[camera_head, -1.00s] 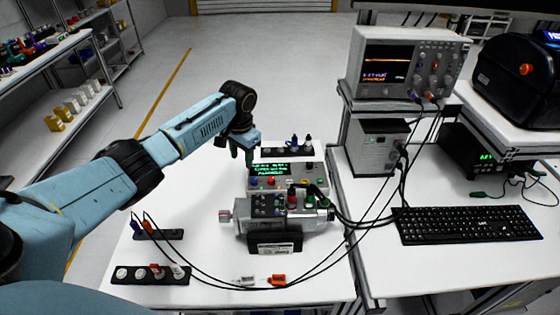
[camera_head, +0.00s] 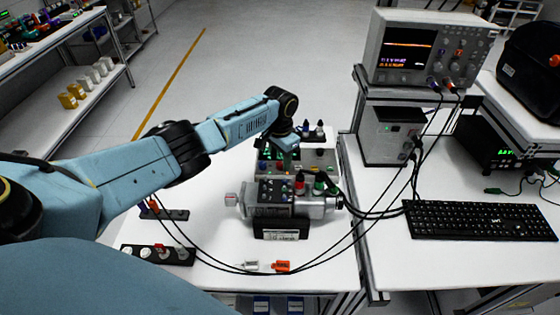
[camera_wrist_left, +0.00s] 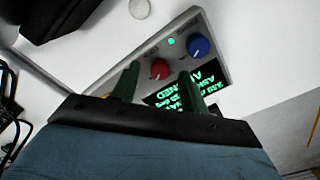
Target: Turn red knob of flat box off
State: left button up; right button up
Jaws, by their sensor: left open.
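The flat box (camera_head: 318,158) is a grey box lying on the white table behind the servo unit. In the left wrist view its panel (camera_wrist_left: 223,72) carries a red knob (camera_wrist_left: 160,69), a blue knob (camera_wrist_left: 197,47), a small green light (camera_wrist_left: 171,41) and a dark display with green text (camera_wrist_left: 192,92). My left gripper (camera_head: 285,165) is over the box in the head view and partly hides it. In the left wrist view its two green fingers (camera_wrist_left: 156,85) are open, and the red knob shows between and beyond their tips. I cannot tell whether they touch it. My right gripper is not in view.
The servo unit (camera_head: 270,199) stands in front of the box, with black cables running right. Small plug racks (camera_head: 158,255) and two connectors (camera_head: 282,266) lie on the table. An oscilloscope (camera_head: 420,48) and a keyboard (camera_head: 482,220) are on the right bench.

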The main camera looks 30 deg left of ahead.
pick_arm(q)
jog(key=shift+f, duration=0.5)
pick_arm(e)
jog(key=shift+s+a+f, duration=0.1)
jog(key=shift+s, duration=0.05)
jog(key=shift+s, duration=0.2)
pick_arm(q)
grip_shut()
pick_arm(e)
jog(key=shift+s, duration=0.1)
